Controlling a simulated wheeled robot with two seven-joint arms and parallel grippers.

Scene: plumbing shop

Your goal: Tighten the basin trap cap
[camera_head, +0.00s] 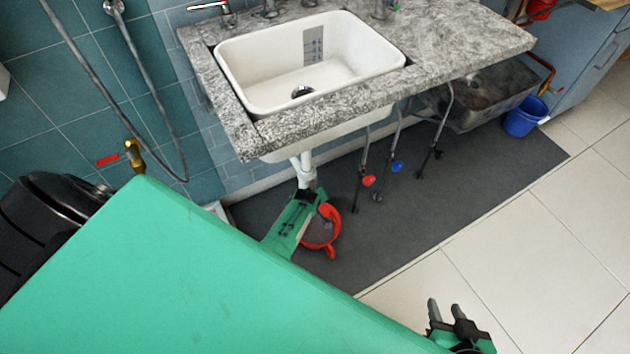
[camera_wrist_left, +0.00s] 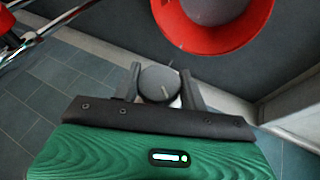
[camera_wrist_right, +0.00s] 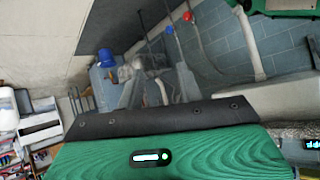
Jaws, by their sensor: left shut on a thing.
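The white basin (camera_head: 310,65) is set in a granite counter, and its white drain pipe (camera_head: 303,168) comes down below it. My left gripper (camera_head: 318,196) is under this pipe in the head view. In the left wrist view its fingers (camera_wrist_left: 163,88) are shut on a round dark grey cap (camera_wrist_left: 160,82), one finger on each side. The cap itself is mostly hidden in the head view by my gripper. My right gripper (camera_head: 446,306) is open and empty, low at the front right, away from the basin; its fingers show apart in the right wrist view (camera_wrist_right: 158,88).
A red bucket (camera_head: 333,235) stands on the dark mat (camera_head: 430,215) just beneath my left gripper; it looms close in the left wrist view (camera_wrist_left: 240,42). Hoses with red and blue ends (camera_head: 396,166) hang right of the pipe. A blue bucket (camera_head: 524,118) stands further right. Tiled floor (camera_head: 540,250) is clear.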

